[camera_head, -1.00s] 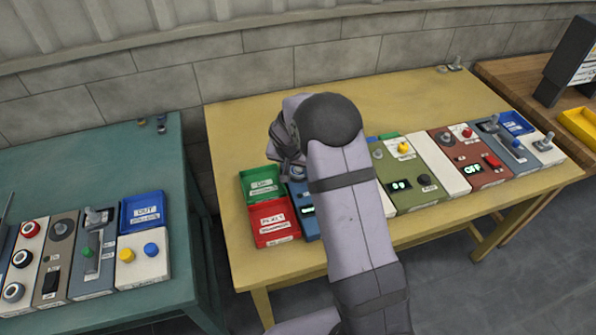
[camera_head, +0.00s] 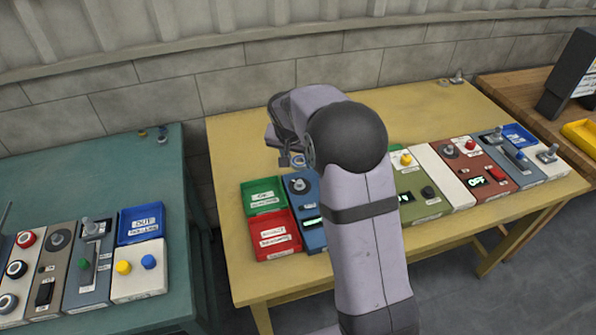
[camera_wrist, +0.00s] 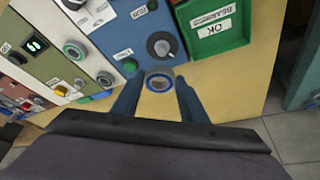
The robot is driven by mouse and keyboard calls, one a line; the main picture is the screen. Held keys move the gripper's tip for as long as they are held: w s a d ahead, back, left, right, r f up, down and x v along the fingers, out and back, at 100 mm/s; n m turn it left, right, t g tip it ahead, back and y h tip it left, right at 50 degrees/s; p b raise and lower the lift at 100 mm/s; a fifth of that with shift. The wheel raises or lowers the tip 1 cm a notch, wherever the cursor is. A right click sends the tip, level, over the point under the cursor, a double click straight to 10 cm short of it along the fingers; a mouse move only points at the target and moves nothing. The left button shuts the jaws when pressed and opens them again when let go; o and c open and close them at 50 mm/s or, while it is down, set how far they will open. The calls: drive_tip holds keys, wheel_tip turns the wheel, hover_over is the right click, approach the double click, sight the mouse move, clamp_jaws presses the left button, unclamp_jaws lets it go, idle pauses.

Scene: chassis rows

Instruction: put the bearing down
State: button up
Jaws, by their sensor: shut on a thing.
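The bearing, a small ring with a grey rim and a blue inner band (camera_wrist: 159,80), is between the tips of my gripper (camera_wrist: 158,88) in the wrist view. My gripper is shut on it and holds it over the yellow table, beside the knob end of the blue panel. In the head view my gripper (camera_head: 291,160) is behind the blue panel, partly hidden by my arm. A green tray (camera_head: 264,197), labelled OK in the wrist view (camera_wrist: 218,45), stands beside the blue panel. A red tray (camera_head: 264,253) stands in front of the green one.
The blue panel (camera_head: 305,215) has a dark knob. Right of it, several panels with buttons and switches (camera_head: 420,190) form a row. A teal table (camera_head: 75,160) with more panels and a blue tray (camera_head: 141,238) stands left.

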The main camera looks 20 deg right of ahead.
drive_tip(key=shift+a+r, duration=0.15)
drive_tip(key=shift+r, duration=0.4)
drive_tip(key=a+f+b, duration=0.2)
drive_tip(key=a+f, duration=0.1)
drive_tip(key=a, duration=0.8)
drive_tip(key=shift+w+a, duration=0.15)
drive_tip(key=shift+w, duration=0.05)
drive_tip(key=p, duration=0.2)
hover_over(264, 199)
drive_tip(key=s+a, duration=0.1)
drive_tip(key=s, duration=0.1)
drive_tip(key=shift+w+f, duration=0.15)
drive_tip(key=shift+f, duration=2.15)
drive_tip(key=shift+w+f, duration=0.1)
drive_tip(key=shift+f, duration=2.6)
